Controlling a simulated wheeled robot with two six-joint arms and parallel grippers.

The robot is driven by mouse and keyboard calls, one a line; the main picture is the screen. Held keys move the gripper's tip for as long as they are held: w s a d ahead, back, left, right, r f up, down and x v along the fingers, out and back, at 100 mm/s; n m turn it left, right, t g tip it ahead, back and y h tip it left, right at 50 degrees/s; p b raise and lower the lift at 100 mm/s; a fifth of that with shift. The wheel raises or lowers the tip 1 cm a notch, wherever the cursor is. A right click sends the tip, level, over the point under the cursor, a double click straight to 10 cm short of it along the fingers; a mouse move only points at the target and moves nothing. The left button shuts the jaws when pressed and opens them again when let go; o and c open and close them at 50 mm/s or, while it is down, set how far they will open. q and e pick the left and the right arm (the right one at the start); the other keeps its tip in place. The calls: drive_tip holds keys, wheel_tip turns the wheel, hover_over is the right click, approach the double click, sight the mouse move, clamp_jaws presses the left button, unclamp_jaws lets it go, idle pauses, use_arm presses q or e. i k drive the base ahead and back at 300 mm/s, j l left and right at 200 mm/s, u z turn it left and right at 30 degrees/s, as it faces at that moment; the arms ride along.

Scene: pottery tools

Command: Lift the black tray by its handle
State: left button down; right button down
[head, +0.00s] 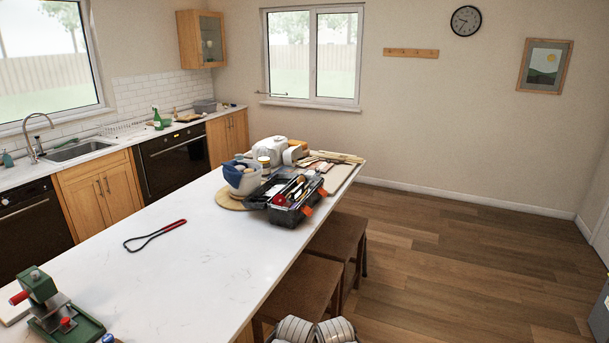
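The black tray (284,217) is a dark, box-like carrier near the far end of the white island counter, close to its right edge. It is full of tools, with red, yellow and pale pieces showing, and has orange parts on its right side. Its handle cannot be clearly made out among the tools.
A white bucket (242,182) on a round wooden board and a white appliance (270,150) stand close behind the tray. A red-handled loop tool (155,235) and a green device (55,310) lie nearer. Stools (302,287) stand along the counter's right side. The floor right is open.

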sight(307, 178)
drive_tip(key=i+l+u, duration=0.25)
drive_tip(key=i+l, duration=0.75)
drive_tip(key=i+l+u, duration=0.15)
drive_tip(key=i+l, duration=0.8)
drive_tip(key=i+l+u, duration=0.15)
drive_tip(key=i+l, duration=0.8)
drive_tip(key=l, duration=0.25)
drive_tip(key=j+u, duration=0.05)
